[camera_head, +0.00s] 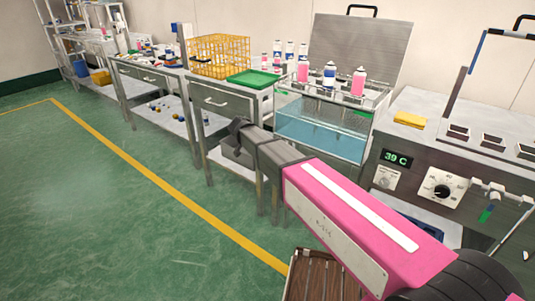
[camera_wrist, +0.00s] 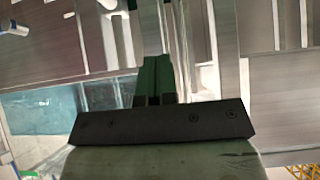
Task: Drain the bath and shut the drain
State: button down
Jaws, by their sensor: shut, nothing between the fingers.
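The bath (camera_head: 320,135) is a clear tank of bluish water set between the benches, with its grey lid (camera_head: 358,50) raised behind it. Several pink and blue-white cans (camera_head: 329,75) stand at its top. The water also shows at the left of the wrist view (camera_wrist: 62,110). My gripper (camera_head: 236,137) is shut and empty, in front of the bath's left end and below the bench top. Its fingers meet in the middle of the wrist view (camera_wrist: 155,78). I cannot make out the drain clearly.
The right unit has a 39 C display (camera_head: 397,159), a black dial (camera_head: 442,191) and a yellow block (camera_head: 409,119) on top. A yellow wire basket (camera_head: 219,55) and a green tray (camera_head: 253,78) stand on the left bench. The green floor at left is clear.

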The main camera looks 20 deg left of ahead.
jog(key=s+f+x, duration=0.2)
jog(key=x, duration=1)
jog(key=shift+w+a+f, duration=0.2)
jog(key=shift+w+f, duration=0.1)
jog(key=shift+f, duration=0.05)
